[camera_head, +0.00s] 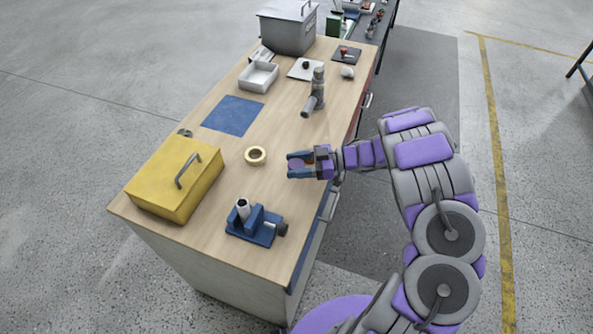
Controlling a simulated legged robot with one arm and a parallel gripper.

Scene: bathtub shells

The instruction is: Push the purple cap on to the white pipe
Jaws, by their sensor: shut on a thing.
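The white pipe (243,206) stands up, slightly tilted in the picture, in a blue vise-like holder (262,228) at the near end of the bench. My gripper (291,165) reaches in from the right over the bench's right edge, its fingers pointing left. It is shut on the purple cap (296,164), which shows only as a small purple patch between the fingers. The cap is behind and to the right of the pipe, apart from it. The fingers hide part of the cap.
A yellow box (177,178) with a handle stands left of the pipe. A tape roll (256,156) lies left of my gripper. A blue mat (233,115), a white tray (258,76), a grey tool (314,95) and a grey box (288,27) are farther back. Bare wood surrounds the holder.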

